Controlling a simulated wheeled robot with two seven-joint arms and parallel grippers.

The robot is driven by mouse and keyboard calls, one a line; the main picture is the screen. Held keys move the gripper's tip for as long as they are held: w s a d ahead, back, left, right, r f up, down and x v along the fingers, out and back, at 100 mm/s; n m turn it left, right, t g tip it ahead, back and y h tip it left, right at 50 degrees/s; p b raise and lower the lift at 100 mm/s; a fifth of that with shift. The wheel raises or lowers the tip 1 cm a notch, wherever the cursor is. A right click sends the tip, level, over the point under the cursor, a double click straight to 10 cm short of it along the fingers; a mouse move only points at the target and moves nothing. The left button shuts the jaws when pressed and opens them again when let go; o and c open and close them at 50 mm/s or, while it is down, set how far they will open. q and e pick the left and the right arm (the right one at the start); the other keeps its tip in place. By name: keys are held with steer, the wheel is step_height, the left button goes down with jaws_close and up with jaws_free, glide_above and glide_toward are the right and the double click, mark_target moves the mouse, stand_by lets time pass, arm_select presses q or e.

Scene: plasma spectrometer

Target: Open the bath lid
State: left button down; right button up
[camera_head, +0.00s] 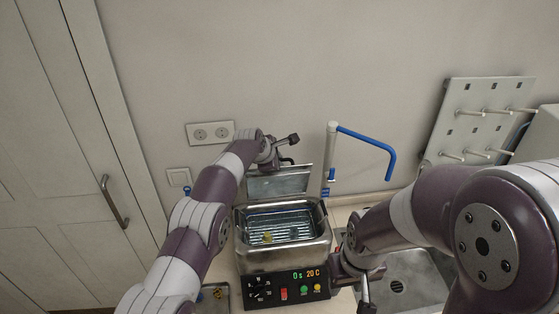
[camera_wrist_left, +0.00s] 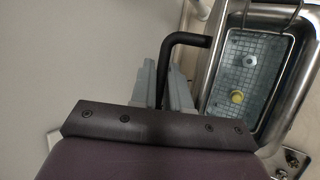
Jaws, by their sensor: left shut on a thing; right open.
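The metal bath (camera_head: 318,222) stands on the counter with its inside showing. Its lid (camera_head: 280,183) is raised at the back edge and leans up near the wall. My left gripper (camera_head: 282,160) is at the top of the raised lid, shut on the black lid handle, which shows clearly between the fingers in the left wrist view (camera_wrist_left: 184,38). The bath's basket (camera_wrist_left: 250,75) holds a yellow piece (camera_wrist_left: 237,97) and a grey nut-like piece (camera_wrist_left: 250,60). My right gripper (camera_head: 362,288) is open and empty in front of the bath's right side; its fingers are partly hard to make out.
The control panel (camera_head: 270,291) with a lit display faces front. A sink (camera_head: 415,285) lies to the right, with a blue-spouted tap (camera_head: 365,140) behind. A pegboard (camera_head: 480,115) stands at the back right. A small tray (camera_head: 212,300) sits left of the bath.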

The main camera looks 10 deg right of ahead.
arm_select(q)
steer(key=shift+f, duration=0.1)
steer(key=c, duration=1.2)
jaws_free()
steer(key=shift+a+r+b, duration=0.1)
steer(key=shift+r+b, duration=0.1)
steer(key=shift+b, duration=0.35)
steer(key=b+v, duration=0.5)
steer(key=v, duration=0.1)
steer(key=shift+s+a, duration=0.1)
steer(key=shift+s, duration=0.1)
steer(key=shift+b+v, duration=1.25)
steer(key=shift+v, duration=1.8)
steer(key=shift+w, duration=0.1)
